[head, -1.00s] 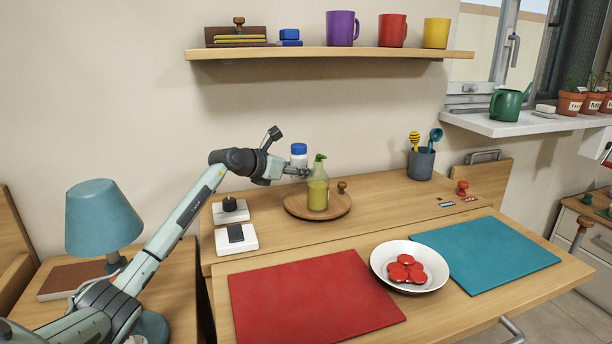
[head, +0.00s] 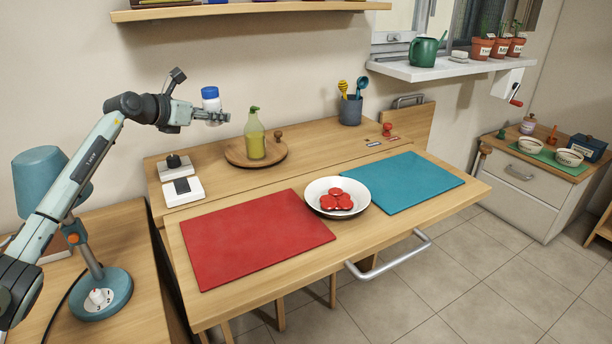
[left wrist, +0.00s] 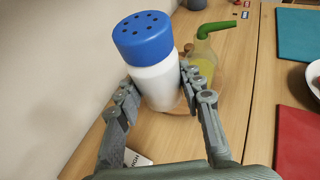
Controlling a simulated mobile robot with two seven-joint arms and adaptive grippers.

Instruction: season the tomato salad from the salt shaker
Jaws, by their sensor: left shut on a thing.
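The salt shaker (head: 211,100) is white with a blue cap with holes. My left gripper (head: 212,117) is shut on it and holds it upright, raised above the back of the table. In the left wrist view the shaker (left wrist: 158,85) stands between the two fingers of my left gripper (left wrist: 160,92), cap up. The tomato salad (head: 336,200) is several red slices in a white bowl (head: 314,188) between the two mats, to the right of and below the shaker. My right gripper is not in view.
A green-spouted oil bottle (head: 254,136) stands on a round wooden board (head: 237,154) close to the shaker. A red mat (head: 255,235) and a teal mat (head: 410,183) flank the bowl. A shelf (head: 250,9) is above; a lamp (head: 45,185) is at left.

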